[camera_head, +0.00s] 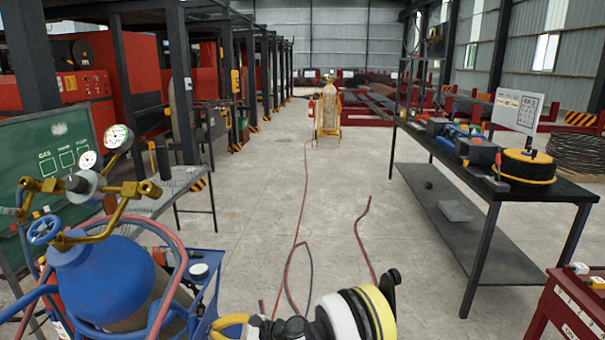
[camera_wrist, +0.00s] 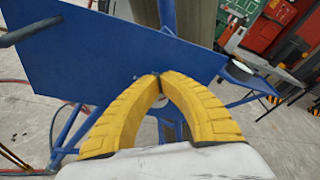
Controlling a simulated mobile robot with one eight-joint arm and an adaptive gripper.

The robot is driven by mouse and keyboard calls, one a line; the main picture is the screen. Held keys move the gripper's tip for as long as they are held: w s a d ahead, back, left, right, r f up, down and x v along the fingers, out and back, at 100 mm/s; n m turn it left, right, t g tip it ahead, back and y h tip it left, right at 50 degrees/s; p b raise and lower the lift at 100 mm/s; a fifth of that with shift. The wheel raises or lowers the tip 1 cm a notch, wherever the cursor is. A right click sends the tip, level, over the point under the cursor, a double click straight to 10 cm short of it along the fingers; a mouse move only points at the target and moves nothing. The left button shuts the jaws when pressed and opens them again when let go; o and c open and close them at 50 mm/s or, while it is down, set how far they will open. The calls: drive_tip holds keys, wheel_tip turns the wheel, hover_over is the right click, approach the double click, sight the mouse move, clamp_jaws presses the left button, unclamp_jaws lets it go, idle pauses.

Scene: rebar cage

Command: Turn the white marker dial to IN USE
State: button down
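A small white disc with a dark edge (camera_head: 199,271) sits on the blue cart (camera_head: 211,290) in the head view, and may be the marker dial. A pale disc (camera_wrist: 239,69) also shows in the wrist view, right of my fingers. No IN USE lettering is readable. My gripper's yellow fingers (camera_wrist: 158,76) curve together and their tips meet in front of a blue panel (camera_wrist: 105,50), with nothing visible held. Whether they touch the panel is unclear. In the head view my gripper (camera_head: 218,326) is low, just right of the cart, apart from the white disc.
A blue cylinder (camera_head: 105,285) with brass valves, gauges and red hoses stands at the left. A green board (camera_head: 45,165) and grey bench (camera_head: 165,195) are behind it. A black tool table (camera_head: 560,190) stands right. Hoses (camera_head: 300,215) lie on the otherwise open floor.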

drive_tip(key=shift+s+f, duration=0.15)
drive_tip(key=shift+s, duration=0.15)
drive_tip(key=shift+s+a+f, duration=0.1)
drive_tip(key=shift+s+f, duration=0.3)
drive_tip(key=shift+s, duration=0.2)
drive_tip(key=shift+s+f, duration=0.1)
idle(0.3)
drive_tip(key=shift+s+r, duration=0.25)
drive_tip(key=d, duration=0.6)
drive_tip(key=shift+s, duration=0.25)
drive_tip(key=shift+d, duration=0.1)
